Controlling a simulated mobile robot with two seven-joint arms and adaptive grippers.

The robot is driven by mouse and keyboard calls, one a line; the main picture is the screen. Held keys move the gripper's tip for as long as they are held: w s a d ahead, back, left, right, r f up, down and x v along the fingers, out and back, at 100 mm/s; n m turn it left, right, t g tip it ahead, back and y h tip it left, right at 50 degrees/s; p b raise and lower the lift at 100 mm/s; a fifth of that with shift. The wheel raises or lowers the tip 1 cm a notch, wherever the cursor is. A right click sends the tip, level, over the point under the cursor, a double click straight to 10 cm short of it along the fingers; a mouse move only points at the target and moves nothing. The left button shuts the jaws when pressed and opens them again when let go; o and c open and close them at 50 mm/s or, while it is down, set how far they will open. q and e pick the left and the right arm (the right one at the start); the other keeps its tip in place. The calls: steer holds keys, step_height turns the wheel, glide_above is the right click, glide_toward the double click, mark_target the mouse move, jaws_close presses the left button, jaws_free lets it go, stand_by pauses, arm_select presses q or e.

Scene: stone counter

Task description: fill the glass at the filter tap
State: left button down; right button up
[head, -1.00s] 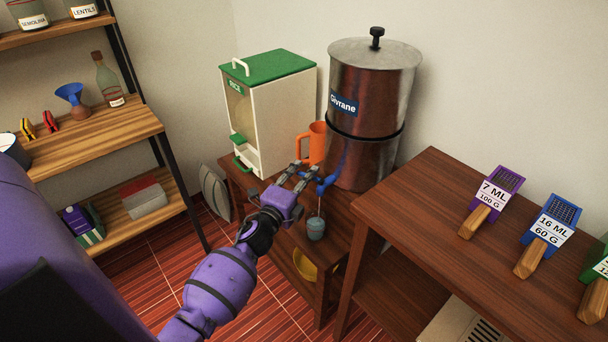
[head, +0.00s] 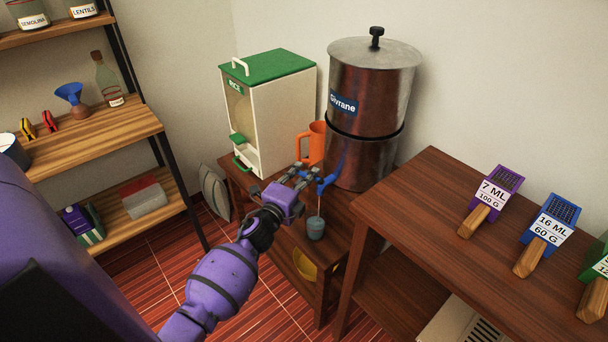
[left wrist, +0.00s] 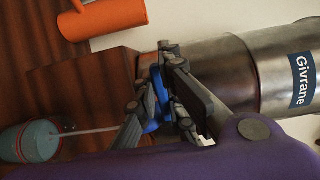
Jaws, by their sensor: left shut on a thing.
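The filter is a tall metal cylinder labelled Givrane (head: 366,100), with a blue tap (head: 326,182) low on its front. My left gripper (head: 306,176) is shut on the tap's blue lever, which also shows between the fingers in the left wrist view (left wrist: 154,112). A thin pale stream runs from the tap down into a small blue-grey glass (head: 316,230) standing upright below it on the wooden stand. The glass also shows in the left wrist view (left wrist: 38,143). Its water level is too small to tell. My right gripper is not in view.
An orange mug (head: 312,143) stands left of the filter, beside a white rice dispenser (head: 282,115) with a green lid. A yellow bowl (head: 304,265) sits on the lower shelf.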

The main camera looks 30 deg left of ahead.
arm_select(q)
steer(key=shift+w+f+m+h, duration=0.1)
steer(key=shift+w+m+h, duration=0.15)
steer(key=shift+m+h, duration=0.45)
steer(key=shift+w+m+h, duration=0.2)
steer(key=shift+m+h, duration=0.2)
steer(key=shift+h, duration=0.5)
steer(key=shift+w+h+b, duration=0.1)
steer(key=shift+h+b, duration=0.2)
steer(key=c, duration=1.8)
jaws_free()
steer(key=shift+c, duration=0.2)
steer(key=s+a, duration=0.1)
steer(key=s, duration=1.1)
steer(key=shift+a, duration=0.4)
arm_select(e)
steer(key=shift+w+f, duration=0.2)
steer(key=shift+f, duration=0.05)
arm_select(q)
steer(key=shift+w, duration=0.1)
